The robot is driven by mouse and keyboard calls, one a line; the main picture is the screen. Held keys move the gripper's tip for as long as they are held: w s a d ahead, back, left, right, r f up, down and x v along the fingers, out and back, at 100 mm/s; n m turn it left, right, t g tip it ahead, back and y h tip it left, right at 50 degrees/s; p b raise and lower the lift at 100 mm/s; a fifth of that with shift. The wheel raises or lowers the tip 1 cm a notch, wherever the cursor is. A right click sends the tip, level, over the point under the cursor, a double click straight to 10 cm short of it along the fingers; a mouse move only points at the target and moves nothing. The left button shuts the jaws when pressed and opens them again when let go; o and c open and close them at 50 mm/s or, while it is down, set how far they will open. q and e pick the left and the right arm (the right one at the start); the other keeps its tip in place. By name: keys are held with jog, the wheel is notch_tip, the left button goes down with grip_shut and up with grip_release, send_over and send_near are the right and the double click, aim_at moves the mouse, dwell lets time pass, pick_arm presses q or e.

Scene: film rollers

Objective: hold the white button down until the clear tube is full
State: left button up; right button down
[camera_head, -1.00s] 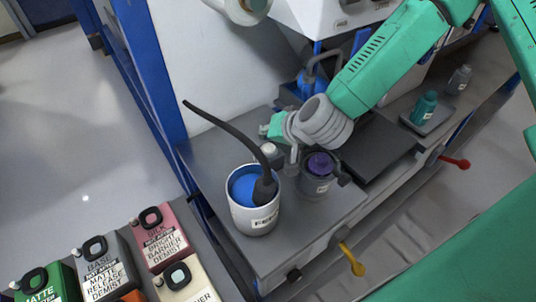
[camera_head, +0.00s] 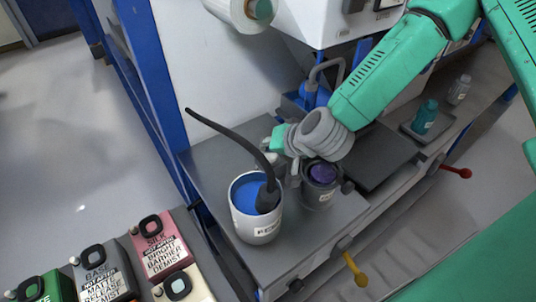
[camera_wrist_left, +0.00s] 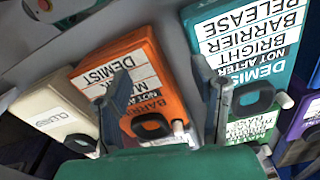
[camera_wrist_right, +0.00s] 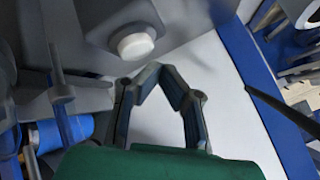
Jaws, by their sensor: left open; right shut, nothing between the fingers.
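The white button (camera_wrist_right: 132,43) sits on a grey housing in the right wrist view, beyond and left of my right fingertips. My right gripper (camera_wrist_right: 165,72) is shut with nothing in it, and a gap shows between it and the button. In the head view my right gripper (camera_head: 279,150) is low behind the dark cup with purple contents (camera_head: 322,174), and the button is largely hidden there. My left gripper (camera_wrist_left: 168,85) is open in the left wrist view, with an orange container (camera_wrist_left: 145,75) beyond its fingers. I cannot make out the clear tube.
A white pot (camera_head: 257,225) with blue contents and a black-handled tool stands left of the cup. A dark plate (camera_head: 378,157) and small bottles (camera_head: 424,117) lie to the right. Labelled containers (camera_head: 162,248) stand at lower left. Yellow (camera_head: 354,270) and red levers stick out in front.

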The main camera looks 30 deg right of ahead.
pick_arm(q)
jog(key=shift+d+r, duration=0.15)
jog(key=shift+d, duration=0.5)
pick_arm(e)
jog(key=shift+d+f, duration=0.15)
jog(key=shift+d, duration=0.65)
jog(key=shift+a+f, duration=0.15)
jog(key=shift+a, duration=0.85)
pick_arm(q)
jog(key=shift+a+f, duration=0.3)
jog(key=shift+a, duration=0.3)
jog(key=shift+d, duration=0.1)
pick_arm(e)
jog(key=shift+d, duration=0.15)
pick_arm(q)
jog(key=shift+d, duration=0.35)
pick_arm(e)
jog(key=shift+d+f, duration=0.15)
jog(key=shift+d, duration=0.2)
pick_arm(q)
jog(key=shift+b, duration=0.3)
jog(key=shift+a+f, duration=0.1)
pick_arm(e)
jog(key=shift+a+f, duration=0.15)
jog(key=shift+a, duration=0.05)
